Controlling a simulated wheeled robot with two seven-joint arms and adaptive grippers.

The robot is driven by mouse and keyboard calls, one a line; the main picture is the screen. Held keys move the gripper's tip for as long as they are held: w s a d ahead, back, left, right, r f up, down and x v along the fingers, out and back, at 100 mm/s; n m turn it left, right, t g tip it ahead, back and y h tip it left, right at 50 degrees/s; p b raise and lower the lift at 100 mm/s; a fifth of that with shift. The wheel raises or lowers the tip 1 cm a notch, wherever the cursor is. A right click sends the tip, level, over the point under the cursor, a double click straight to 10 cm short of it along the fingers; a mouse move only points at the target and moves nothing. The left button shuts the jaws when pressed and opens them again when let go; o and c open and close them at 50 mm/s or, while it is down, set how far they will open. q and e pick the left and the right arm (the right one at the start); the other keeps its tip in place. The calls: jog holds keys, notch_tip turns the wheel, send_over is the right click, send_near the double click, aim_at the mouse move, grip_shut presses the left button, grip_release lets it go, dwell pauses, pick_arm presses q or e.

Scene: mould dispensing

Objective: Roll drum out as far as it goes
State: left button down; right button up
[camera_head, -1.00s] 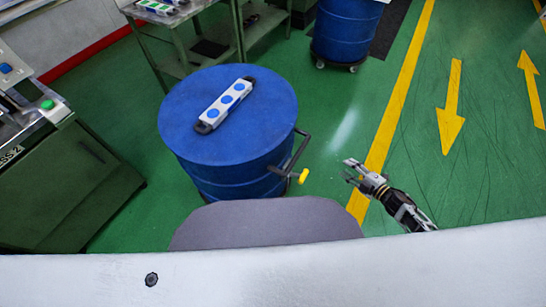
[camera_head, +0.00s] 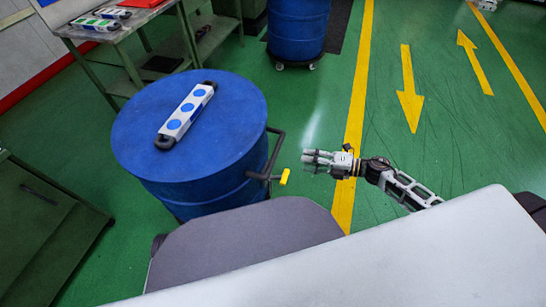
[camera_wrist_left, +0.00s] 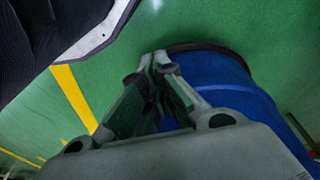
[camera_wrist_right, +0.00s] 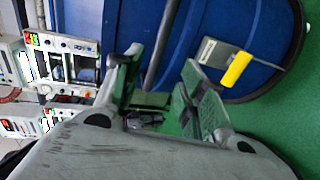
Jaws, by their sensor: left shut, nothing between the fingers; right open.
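In the right wrist view the yellow grip (camera_wrist_right: 237,70) shows just beyond the open fingers (camera_wrist_right: 160,90). My left gripper (camera_wrist_left: 160,62) is shut and empty in the left wrist view, near the drum's lower side (camera_wrist_left: 215,80); it is not seen in the head view.
A white case with blue discs (camera_head: 186,114) lies on the drum's lid. A green cabinet (camera_head: 45,230) stands at the left and a metal table (camera_head: 120,35) behind. Another blue drum (camera_head: 297,30) sits on a wheeled dolly at the back. Floor to the right, with yellow arrows (camera_head: 410,95), is clear.

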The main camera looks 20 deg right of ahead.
jog(key=shift+w, duration=0.1)
dwell(0.3)
jog(key=b, duration=0.2)
send_near(274, 156)
jog(key=shift+w+d+f+x, duration=0.4)
jog(key=shift+f+x, duration=0.15)
jog(key=shift+x, duration=4.65)
pick_arm(q)
jog(key=r, duration=0.2)
jog(key=w+r, duration=0.1)
jog(key=shift+d+r+t, duration=0.15)
jog(key=shift+d+t, duration=0.15)
jog(key=shift+d, duration=0.1)
pick_arm(e)
jog(key=shift+a, duration=0.1)
pick_arm(q)
jog(key=shift+s, duration=0.15)
pick_arm(e)
grip_shut()
